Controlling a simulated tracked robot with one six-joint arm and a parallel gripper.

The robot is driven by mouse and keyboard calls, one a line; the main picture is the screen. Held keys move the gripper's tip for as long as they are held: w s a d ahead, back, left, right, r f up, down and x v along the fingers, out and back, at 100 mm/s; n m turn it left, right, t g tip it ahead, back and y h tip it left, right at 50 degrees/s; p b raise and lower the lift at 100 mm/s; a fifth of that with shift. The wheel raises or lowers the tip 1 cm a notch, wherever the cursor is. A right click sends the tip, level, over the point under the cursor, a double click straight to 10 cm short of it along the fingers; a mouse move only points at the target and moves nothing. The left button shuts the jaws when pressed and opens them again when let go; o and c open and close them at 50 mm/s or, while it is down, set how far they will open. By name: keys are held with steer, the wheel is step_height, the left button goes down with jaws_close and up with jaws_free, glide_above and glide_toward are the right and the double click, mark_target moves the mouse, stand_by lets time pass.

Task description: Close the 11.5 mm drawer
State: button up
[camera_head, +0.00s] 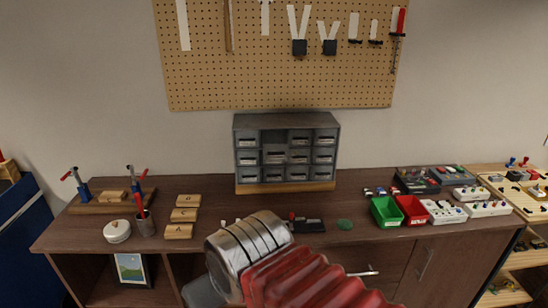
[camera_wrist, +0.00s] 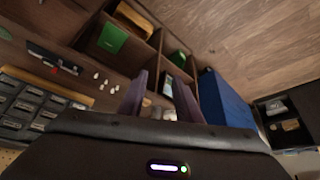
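A grey drawer cabinet (camera_head: 287,117) stands on the workbench against the wall, with several small labelled drawers in rows. The labels are too small to read, so I cannot tell which drawer is the 11.5 mm one. One place in the top row, left of the middle, looks dark; I cannot tell whether a drawer there is pulled out. In the wrist view part of the cabinet (camera_wrist: 38,104) shows tilted at the lower left. My gripper (camera_wrist: 161,76) is open and empty, its two fingers apart, away from the cabinet. It is not visible in the head view.
My arm crosses the bench front. The workbench (camera_head: 360,183) carries wooden blocks (camera_head: 184,215) at left, and green (camera_head: 386,211) and red (camera_head: 412,210) bins at right. A dark tray (camera_head: 307,225) lies before the cabinet. A pegboard (camera_head: 280,80) hangs above.

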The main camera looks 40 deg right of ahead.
steer(key=shift+o, duration=0.5)
steer(key=shift+o, duration=0.9)
steer(key=shift+w, duration=0.2)
steer(key=o, duration=0.5)
steer(key=w+d+m+t+h, duration=0.1)
steer(key=w+d+t, duration=0.2)
steer(key=w+d, duration=0.3)
steer(key=w, duration=0.5)
steer(key=shift+d+m+t, duration=0.15)
steer(key=shift+m+t, duration=0.15)
steer(key=shift+m, duration=0.1)
steer(key=w+d+r+m+t+h, duration=0.1)
steer(key=w+d+m+t+h, duration=0.1)
steer(key=d, duration=0.9)
steer(key=w+d+r+m+t+h, duration=0.1)
steer(key=w+d+m+t+h, duration=0.2)
steer(key=d, duration=0.9)
steer(key=w+h, duration=0.2)
steer(key=h, duration=0.2)
steer(key=shift+r+t, duration=0.3)
steer(key=shift+w, duration=0.1)
